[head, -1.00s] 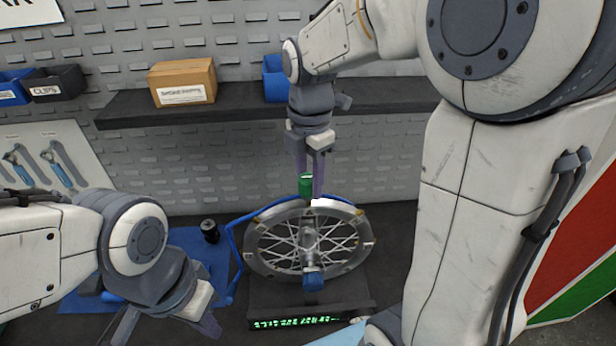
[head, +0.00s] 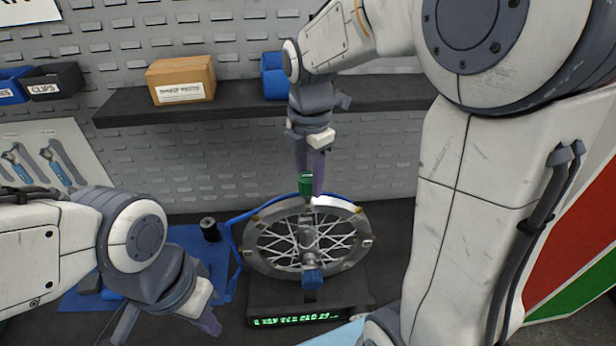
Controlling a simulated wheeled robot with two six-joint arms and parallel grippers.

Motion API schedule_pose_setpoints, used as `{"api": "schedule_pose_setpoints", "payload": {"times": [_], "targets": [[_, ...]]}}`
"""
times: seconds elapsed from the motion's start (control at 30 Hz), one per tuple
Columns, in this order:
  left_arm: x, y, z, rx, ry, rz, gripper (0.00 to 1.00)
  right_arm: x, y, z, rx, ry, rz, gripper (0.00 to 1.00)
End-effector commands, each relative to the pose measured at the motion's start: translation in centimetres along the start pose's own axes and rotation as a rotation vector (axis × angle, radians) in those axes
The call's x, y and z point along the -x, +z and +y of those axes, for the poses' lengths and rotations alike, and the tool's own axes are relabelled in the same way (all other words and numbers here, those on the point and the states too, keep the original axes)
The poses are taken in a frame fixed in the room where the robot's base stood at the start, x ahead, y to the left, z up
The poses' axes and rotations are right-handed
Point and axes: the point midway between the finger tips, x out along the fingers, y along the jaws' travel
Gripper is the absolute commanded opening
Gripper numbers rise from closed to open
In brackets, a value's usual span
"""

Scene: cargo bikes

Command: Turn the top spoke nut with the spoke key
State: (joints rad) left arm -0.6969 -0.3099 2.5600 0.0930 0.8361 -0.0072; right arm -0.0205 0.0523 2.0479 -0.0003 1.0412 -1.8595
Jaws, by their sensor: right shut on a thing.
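A green spoke key (head: 306,184) is at the top of the rim. My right gripper (head: 310,180) points down from above and is shut on the spoke key, which meets the top of the rim. The top spoke nut is hidden behind the key and fingers. My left gripper (head: 168,332) hangs at the lower left, away from the wheel and near the blue mat; its fingers are partly cut off by the picture edge.
The stand base (head: 350,292) has a green lit display (head: 296,321). A dark shelf (head: 240,105) behind carries a cardboard box (head: 181,80) and a blue bin (head: 275,76). A small black cylinder (head: 209,229) stands on the blue mat (head: 186,238).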

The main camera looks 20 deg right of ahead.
Motion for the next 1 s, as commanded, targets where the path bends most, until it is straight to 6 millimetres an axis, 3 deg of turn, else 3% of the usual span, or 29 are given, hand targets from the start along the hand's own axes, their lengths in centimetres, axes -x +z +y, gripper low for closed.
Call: {"api": "schedule_pose_setpoints", "payload": {"times": [1.0], "targets": [[-0.63,0.03,-0.05,0.000,0.000,0.000,0.00,-0.97,0.01,-0.02,-0.001,0.000,0.000,0.00]]}}
